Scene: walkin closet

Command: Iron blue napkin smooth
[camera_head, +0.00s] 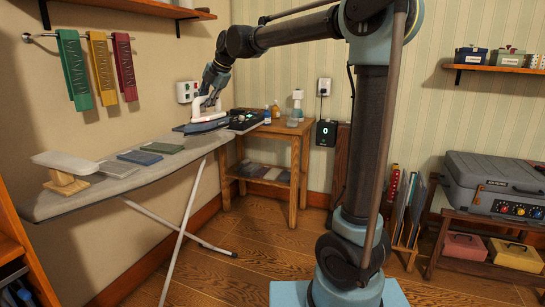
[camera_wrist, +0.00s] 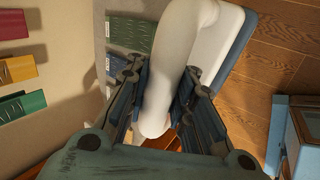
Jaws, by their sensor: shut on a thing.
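The iron (camera_head: 204,126) has a white arched handle and a dark blue base. It is at the right end of the ironing board, and I cannot tell whether it touches the cover. My gripper (camera_head: 208,97) is shut on the iron's handle; in the wrist view the white handle (camera_wrist: 172,70) lies between its two dark fingers (camera_wrist: 160,88). The blue napkin (camera_head: 140,157) lies flat mid-board, left of the iron, between a green cloth (camera_head: 164,147) and a grey one (camera_head: 117,169). At this size I cannot tell any creases.
The grey ironing board (camera_head: 75,200) carries a small sleeve board (camera_head: 64,164) at its left end. A dark panel (camera_head: 243,121) sits beside the iron, by a wooden side table (camera_head: 285,131) with bottles. Green, yellow and red cloths (camera_head: 99,60) hang on the wall rail.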

